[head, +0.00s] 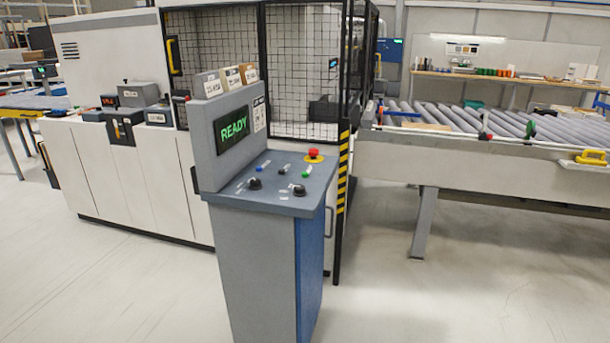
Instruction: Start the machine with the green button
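The control console (262,240) stands upright in the middle of the head view, grey with a blue side. Its screen (233,125) shows READY in green letters. The small green button (306,173) sits on the sloped panel, in front of the red emergency stop (313,154) on its yellow base. Blue and black buttons and two black knobs (255,183) share the panel. The white edge banding machine (140,180) stands behind the console, partly hidden by it. My gripper is not in this view.
A black mesh guard (300,80) with a yellow-striped post (343,175) rises right behind the console. A roller conveyor (480,120) runs to the right, with a workbench (500,78) behind it. The floor in front and to both sides of the console is clear.

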